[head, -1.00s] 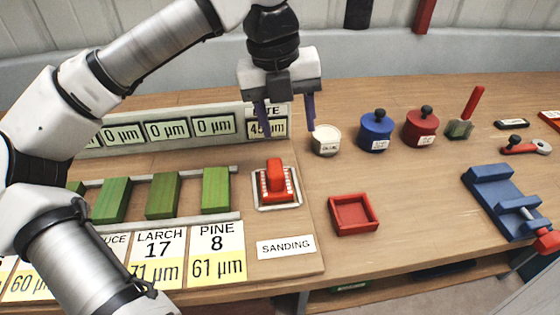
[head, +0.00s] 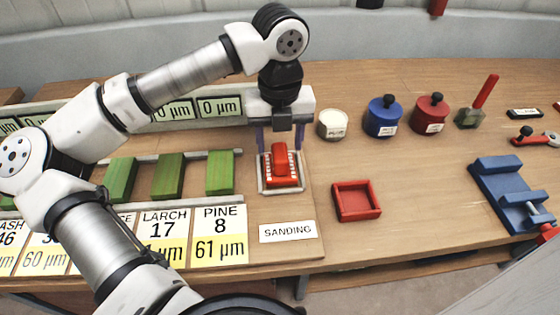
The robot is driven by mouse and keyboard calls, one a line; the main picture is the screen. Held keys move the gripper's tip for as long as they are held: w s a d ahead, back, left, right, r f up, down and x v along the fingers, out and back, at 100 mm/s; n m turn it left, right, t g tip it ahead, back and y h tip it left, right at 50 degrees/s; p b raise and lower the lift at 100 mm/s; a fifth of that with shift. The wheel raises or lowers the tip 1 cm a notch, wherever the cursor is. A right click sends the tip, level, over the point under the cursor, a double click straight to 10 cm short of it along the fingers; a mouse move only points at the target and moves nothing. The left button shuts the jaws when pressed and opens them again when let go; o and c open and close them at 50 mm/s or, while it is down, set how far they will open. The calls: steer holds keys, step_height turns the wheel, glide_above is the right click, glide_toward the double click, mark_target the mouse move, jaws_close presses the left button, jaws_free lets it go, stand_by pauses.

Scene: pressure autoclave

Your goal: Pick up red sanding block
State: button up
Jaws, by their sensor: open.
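The red sanding block (head: 281,169) sits in a pale square-framed tray (head: 264,188) on the wooden board, behind the SANDING label (head: 288,232). It has a raised red grip on top. My gripper (head: 279,147) points down over the block with its two purple fingers apart, one to each side of the block's far end. It is open and holds nothing. I cannot tell how close the fingertips are to the block.
Several green wood blocks (head: 168,176) stand in a rack to the left, behind label cards. A red open tray (head: 356,201) lies to the right. A white pot (head: 332,124), blue pot (head: 383,117) and red pot (head: 430,114) stand behind it. A blue vise (head: 512,195) is far right.

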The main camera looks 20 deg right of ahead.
mark_target(280, 151)
steer(key=shift+f+p, duration=0.55)
steer(key=shift+f, duration=1.6)
steer(key=shift+c, duration=0.2)
steer(key=c, duration=1.1)
steer(key=shift+r, duration=0.15)
